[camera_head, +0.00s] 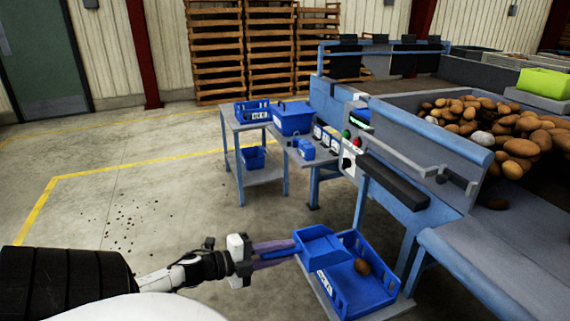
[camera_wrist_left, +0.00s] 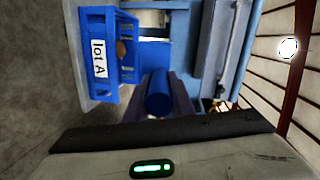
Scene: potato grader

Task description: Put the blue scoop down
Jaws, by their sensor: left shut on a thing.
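The blue scoop (camera_head: 320,246) shows in the head view, with its pan over the left back part of a blue crate (camera_head: 376,303). My left gripper (camera_head: 282,249) is shut on the scoop's handle, left of the crate. In the left wrist view the round handle (camera_wrist_left: 158,95) lies between the two fingers, with the pan (camera_wrist_left: 153,55) beyond it. The crate also shows there, with a "lot A" label (camera_wrist_left: 99,58). I cannot tell whether the scoop touches the crate. My right gripper is out of view.
A brown potato (camera_head: 361,266) lies in the crate, which stands on a grey platform beside the blue grader (camera_head: 400,190). A small table (camera_head: 262,178) with blue bins stands farther back. Many potatoes (camera_head: 500,125) fill the grader at right. The floor at left is open, with scattered dark bits.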

